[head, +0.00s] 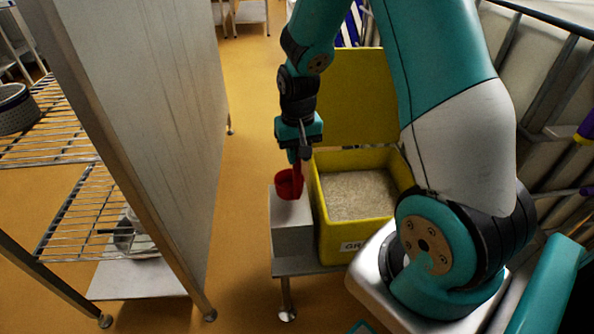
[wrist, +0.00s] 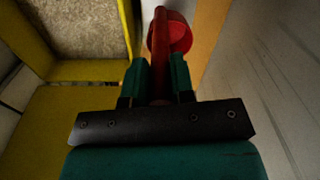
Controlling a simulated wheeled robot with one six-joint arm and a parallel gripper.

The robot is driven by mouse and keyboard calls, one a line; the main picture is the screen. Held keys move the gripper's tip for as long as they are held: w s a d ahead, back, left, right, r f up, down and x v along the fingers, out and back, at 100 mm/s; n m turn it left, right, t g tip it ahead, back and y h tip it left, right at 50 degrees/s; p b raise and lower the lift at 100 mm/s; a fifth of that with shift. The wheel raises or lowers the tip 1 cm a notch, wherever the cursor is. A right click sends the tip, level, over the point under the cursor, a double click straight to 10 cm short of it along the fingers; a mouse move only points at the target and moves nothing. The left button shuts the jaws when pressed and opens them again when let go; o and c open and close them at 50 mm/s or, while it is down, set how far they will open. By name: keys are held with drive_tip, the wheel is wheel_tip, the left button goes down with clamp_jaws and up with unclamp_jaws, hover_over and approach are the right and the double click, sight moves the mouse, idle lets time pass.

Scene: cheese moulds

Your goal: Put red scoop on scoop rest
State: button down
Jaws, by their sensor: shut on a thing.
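The red scoop (head: 288,185) has a round cup and an upright handle. My gripper (head: 300,155) is shut on its handle from above. In the head view the cup is over the top of a light grey block, the likely scoop rest (head: 291,214); I cannot tell whether it touches. In the wrist view the scoop (wrist: 172,38) sits between the two green fingers of my gripper (wrist: 159,75), its cup beyond the fingertips. The cup's inside is partly hidden by the handle.
A yellow bin (head: 330,228) of pale grain stands right beside the block, its yellow lid (head: 350,95) raised behind. Both stand on a low grey stand (head: 305,266). A tall pale panel (head: 150,110) and wire shelves (head: 85,205) are at left. Orange floor between is clear.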

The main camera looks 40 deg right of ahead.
sight(297, 169)
drive_tip(key=shift+f, duration=2.4)
drive_tip(key=shift+f+b, duration=0.15)
drive_tip(key=shift+b, duration=0.2)
drive_tip(key=c, duration=1)
unclamp_jaws()
